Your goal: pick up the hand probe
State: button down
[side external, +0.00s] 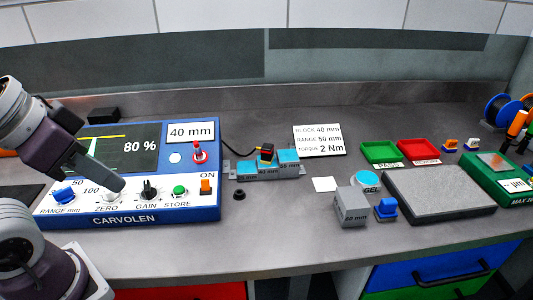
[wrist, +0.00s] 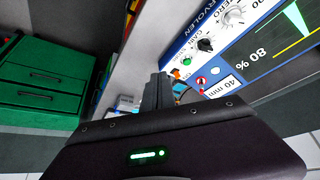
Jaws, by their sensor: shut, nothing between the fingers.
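The hand probe (side external: 267,153) looks like a small black piece with red and yellow parts and a black cable. It sits on top of a blue-and-grey stepped block (side external: 262,170) in the middle of the bench. My gripper (side external: 117,186) is at the left in the side view, over the front of the blue CARVOLEN instrument (side external: 140,213), well left of the probe. In the wrist view my gripper (wrist: 158,80) has its fingers together and holds nothing. I cannot make out the probe clearly there.
A grey 60 mm block (side external: 351,207), GEL pot (side external: 367,179) and blue-topped piece (side external: 386,208) stand right of centre. A grey slab (side external: 440,195) and green and red trays (side external: 419,151) are farther right. A small dark knob (side external: 239,194) lies before the stepped block.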

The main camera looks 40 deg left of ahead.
jog(key=c, duration=1.1)
grip_release()
jog(key=shift+r, duration=0.1)
